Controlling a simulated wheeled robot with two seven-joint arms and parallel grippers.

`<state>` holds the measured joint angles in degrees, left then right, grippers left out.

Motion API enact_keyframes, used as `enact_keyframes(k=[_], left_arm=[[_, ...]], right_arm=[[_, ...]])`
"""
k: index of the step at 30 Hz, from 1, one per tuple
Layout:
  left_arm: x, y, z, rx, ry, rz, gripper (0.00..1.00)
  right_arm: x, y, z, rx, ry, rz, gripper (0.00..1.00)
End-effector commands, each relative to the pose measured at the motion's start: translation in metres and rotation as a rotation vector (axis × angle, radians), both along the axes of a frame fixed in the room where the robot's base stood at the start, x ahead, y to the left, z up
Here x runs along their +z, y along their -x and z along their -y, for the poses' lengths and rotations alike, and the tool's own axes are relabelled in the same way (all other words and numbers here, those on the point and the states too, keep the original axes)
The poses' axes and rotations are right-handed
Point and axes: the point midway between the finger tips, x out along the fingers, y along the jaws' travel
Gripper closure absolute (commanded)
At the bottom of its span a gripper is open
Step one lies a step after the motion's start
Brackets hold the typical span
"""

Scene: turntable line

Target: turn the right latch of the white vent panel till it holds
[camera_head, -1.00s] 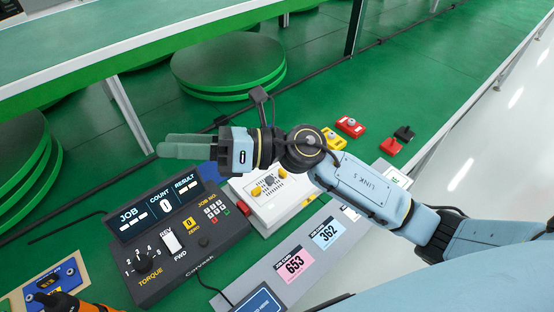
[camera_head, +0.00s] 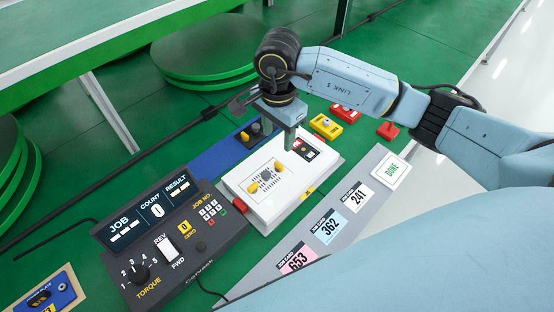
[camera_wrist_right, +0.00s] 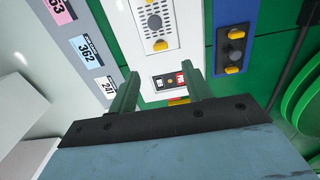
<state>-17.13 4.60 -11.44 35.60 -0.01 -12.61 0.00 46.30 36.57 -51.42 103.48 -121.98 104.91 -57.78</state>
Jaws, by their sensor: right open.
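The white vent panel (camera_head: 291,195) lies beside the control console, with a round grey hub and slots between two yellow latches. The right latch (camera_head: 280,166) is at the end nearer my right gripper; the left latch (camera_head: 253,190) is at the console end. My right gripper (camera_head: 289,148) is open and empty, pointing down over the panel's far end, by a small black-and-red label area. In the right wrist view the open fingers (camera_wrist_right: 160,78) are apart from the right latch (camera_wrist_right: 160,45), which shows beyond the fingertips. My left gripper is not in view.
A blue panel (camera_head: 213,159) with a black knob and yellow latches lies behind the white one. The console (camera_head: 190,250) is at the left. Yellow (camera_head: 326,126) and red (camera_head: 344,112) switch boxes stand beyond. A grey strip with job cards (camera_head: 330,229) runs along the front.

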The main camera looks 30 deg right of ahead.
Motion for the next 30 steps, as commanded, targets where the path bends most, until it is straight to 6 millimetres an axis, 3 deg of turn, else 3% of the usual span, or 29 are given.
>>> enact_keyframes(k=[9, 15, 28, 30], left_arm=[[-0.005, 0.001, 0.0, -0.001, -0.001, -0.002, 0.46], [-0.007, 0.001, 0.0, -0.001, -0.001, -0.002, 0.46], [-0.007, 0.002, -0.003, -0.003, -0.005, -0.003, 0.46], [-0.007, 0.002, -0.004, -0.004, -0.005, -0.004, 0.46]], right_arm=[[-0.07, 0.001, -0.001, -0.002, -0.004, -0.004, 0.51], [-0.098, 0.001, -0.001, -0.002, -0.004, -0.003, 0.51], [-0.109, 0.0, -0.001, 0.0, -0.004, 0.0, 0.51], [-0.109, 0.0, -0.001, 0.0, -0.004, 0.0, 0.57]])
